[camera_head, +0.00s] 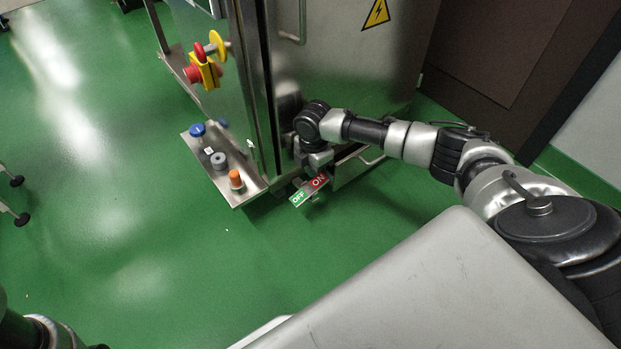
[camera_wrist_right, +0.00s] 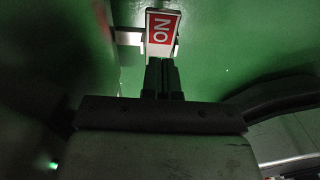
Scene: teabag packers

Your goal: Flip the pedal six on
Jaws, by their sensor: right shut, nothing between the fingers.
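My right gripper (camera_head: 318,170) is just above the ON end in the head view. In the right wrist view its fingers (camera_wrist_right: 162,72) are shut and empty, with their tips at the edge of the ON face. Whether they touch it, I cannot tell. My left gripper is not in view.
The steel cabinet (camera_head: 345,60) stands right behind the pedal. A panel (camera_head: 243,198) with blue, grey and orange knobs sticks out left of the pedal. A red and yellow switch (camera_head: 205,72) is farther up.

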